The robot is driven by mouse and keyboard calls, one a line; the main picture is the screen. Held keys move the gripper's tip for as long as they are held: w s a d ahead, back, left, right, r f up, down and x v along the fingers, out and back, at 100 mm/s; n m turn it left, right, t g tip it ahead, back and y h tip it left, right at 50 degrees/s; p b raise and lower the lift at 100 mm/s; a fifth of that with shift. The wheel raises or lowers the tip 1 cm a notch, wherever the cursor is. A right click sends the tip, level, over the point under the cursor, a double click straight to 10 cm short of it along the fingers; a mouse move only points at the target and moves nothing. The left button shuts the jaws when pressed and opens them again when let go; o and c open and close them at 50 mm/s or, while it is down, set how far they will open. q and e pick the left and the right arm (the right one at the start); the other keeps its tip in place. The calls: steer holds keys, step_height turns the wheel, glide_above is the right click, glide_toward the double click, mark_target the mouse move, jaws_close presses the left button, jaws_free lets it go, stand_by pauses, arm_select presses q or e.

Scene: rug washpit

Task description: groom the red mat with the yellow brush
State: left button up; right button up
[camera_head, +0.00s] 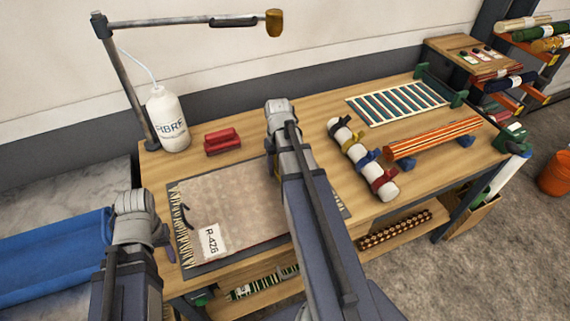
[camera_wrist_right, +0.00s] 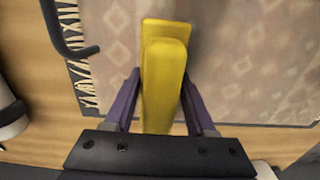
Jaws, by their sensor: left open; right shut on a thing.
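The mat (camera_head: 235,200) lies flat on the bench, a dusty pinkish beige with a thin red front edge and pale fringe on its left end. A white tag reading R-426 lies on it. It also shows in the right wrist view (camera_wrist_right: 235,60) with faint diamond shapes. My right gripper (camera_wrist_right: 163,95) is shut on the yellow brush (camera_wrist_right: 165,80), which appears over the mat's front edge; contact is unclear.
A red brush-like block (camera_head: 222,141) and a white bottle (camera_head: 168,120) stand behind the mat. A lamp arm (camera_head: 185,22) reaches overhead. A strapped white roll (camera_head: 362,160) lies right of the mat, with orange rods (camera_head: 435,138) beyond. A blue trough (camera_head: 55,255) is at left.

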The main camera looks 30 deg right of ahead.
mark_target(236, 187)
steer(key=shift+a, duration=0.5)
steer(key=shift+a, duration=0.1)
steer(key=shift+w+a, duration=0.25)
steer(key=shift+a, duration=0.55)
steer(key=shift+w+a, duration=0.2)
steer(key=shift+a, duration=0.6)
steer(key=shift+a, duration=0.1)
steer(key=shift+w+a+f, duration=0.1)
steer(key=shift+w+a, duration=0.05)
steer(key=shift+a, duration=0.65)
steer(key=shift+w+a, duration=0.15)
steer(key=shift+a, duration=0.6)
steer(key=shift+a, duration=0.1)
steer(key=shift+w+a, duration=0.25)
steer(key=shift+a, duration=0.8)
steer(key=shift+w+a, duration=0.25)
steer(key=shift+a, duration=0.85)
steer(key=shift+w+a, duration=0.25)
steer(key=shift+a, duration=0.8)
steer(key=shift+a, duration=0.1)
